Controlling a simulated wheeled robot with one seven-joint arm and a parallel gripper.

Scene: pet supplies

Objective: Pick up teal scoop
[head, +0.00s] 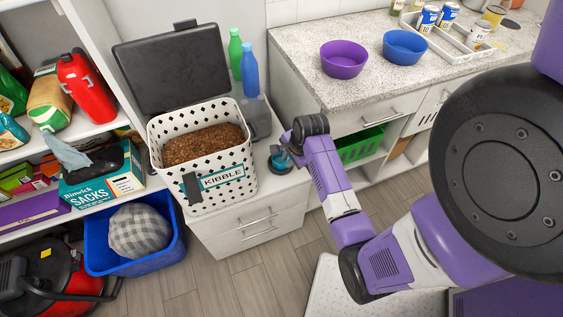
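A small teal piece (282,160), which looks like part of the teal scoop, shows on the white cabinet top, just right of the kibble bin (215,152). My gripper (287,150) is at the far end of my purple arm, right at this teal piece. The arm's end hides most of it. The fingers are too small and covered to tell whether they are open, shut or touching it. The bin is white with black diamonds, its dark lid is open, and brown kibble (203,143) fills it.
Green (235,55) and blue (249,72) bottles stand behind the bin's right side. The speckled counter (300,62) at the right holds purple (344,60) and blue (405,47) bowls. A blue tub (165,252) is at the lower left. Floor shows in front of the cabinet.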

